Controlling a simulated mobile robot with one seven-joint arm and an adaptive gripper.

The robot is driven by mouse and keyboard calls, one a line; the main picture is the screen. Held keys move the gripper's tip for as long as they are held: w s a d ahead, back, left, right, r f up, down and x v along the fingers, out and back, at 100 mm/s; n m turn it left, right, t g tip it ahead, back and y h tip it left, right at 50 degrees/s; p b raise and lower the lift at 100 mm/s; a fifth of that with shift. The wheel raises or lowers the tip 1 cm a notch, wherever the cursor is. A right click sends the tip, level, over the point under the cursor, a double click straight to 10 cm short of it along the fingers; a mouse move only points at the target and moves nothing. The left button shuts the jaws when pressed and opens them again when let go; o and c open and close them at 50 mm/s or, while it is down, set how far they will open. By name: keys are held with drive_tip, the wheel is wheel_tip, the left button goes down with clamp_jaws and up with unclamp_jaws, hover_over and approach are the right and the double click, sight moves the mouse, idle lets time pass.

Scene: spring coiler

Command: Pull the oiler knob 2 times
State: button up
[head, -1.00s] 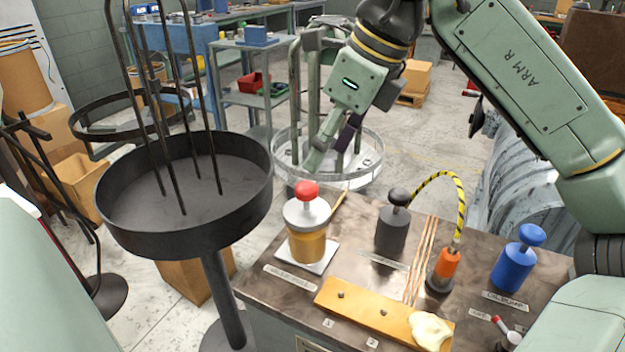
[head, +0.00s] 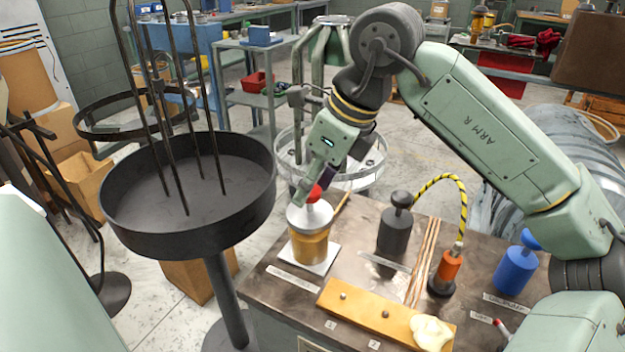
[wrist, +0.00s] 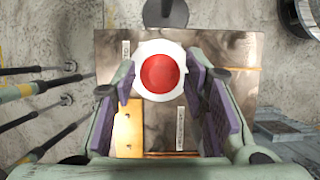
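The jar of amber oil (head: 309,247) stands upright on a white square at the back left of the bench, with a pale metal lid (head: 308,216) and a round red knob (head: 315,194) on top. I take this as the oiler; its label is too small to read surely. My gripper (head: 312,186) is directly over the jar, pointing down, its fingers at about knob height and partly hiding the knob. In the wrist view my gripper (wrist: 160,82) is open, and the red knob (wrist: 160,71) shows between the spread fingers. I see no contact.
A black knobbed canister (head: 393,234), an orange bottle (head: 446,270) with a striped hose and a blue pump (head: 515,270) stand to the right on the bench. A yellow bar (head: 375,312) lies in front. A large black tray on a stand (head: 190,235) is close on the left.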

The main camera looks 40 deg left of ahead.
clamp_jaws()
idle(0.4)
